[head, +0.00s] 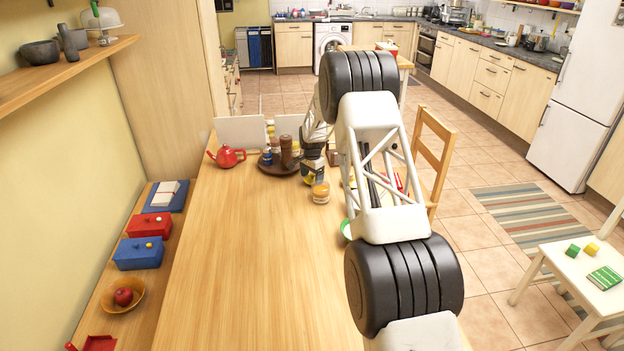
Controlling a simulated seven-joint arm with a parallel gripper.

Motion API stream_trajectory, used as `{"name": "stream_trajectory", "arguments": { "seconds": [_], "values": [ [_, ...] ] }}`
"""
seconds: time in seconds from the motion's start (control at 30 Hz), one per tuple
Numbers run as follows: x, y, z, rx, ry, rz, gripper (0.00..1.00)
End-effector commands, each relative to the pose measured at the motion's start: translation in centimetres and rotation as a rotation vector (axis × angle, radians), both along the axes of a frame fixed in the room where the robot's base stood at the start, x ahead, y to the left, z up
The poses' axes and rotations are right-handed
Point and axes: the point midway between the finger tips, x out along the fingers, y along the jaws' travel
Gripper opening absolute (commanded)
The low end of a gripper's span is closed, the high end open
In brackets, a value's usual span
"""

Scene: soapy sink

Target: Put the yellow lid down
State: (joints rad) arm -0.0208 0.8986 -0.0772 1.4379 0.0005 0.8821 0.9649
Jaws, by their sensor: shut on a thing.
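My gripper (311,170) points down over the far part of the wooden table, beside a group of small items. It is shut on a small yellow thing (308,180), which looks like the yellow lid. At this size its edges and its exact hold between the fingers are hard to make out. A glass jar with amber contents (320,194) stands on the table just below and to the right of the fingertips. I cannot tell whether the lid touches the table or the jar.
A dark round tray (268,168) with bottles stands left of my gripper, and a red teapot (227,156) is farther left. White panels (240,130) stand behind. My arm hides the table's right part. The near left tabletop (250,270) is clear.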

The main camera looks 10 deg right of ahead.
Motion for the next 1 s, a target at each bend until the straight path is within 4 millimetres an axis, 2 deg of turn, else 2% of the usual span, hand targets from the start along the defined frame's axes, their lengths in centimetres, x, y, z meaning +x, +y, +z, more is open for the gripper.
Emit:
{"name": "stream_trajectory", "arguments": {
  "seconds": [0.13, 0.57, 0.6, 0.73, 1.0],
  "values": [
    [0.03, 0.00, -1.02, 0.001, -0.001, 0.000, 0.57],
    [0.00, 0.00, -1.37, 0.000, 0.000, 0.000, 0.57],
    [0.00, 0.00, -1.42, 0.000, 0.000, 0.000, 0.81],
    [0.00, 0.00, -1.38, 0.000, 0.000, 0.000, 1.00],
    [0.01, 0.00, -1.31, 0.000, 0.000, 0.000, 1.00]
  ]
}}
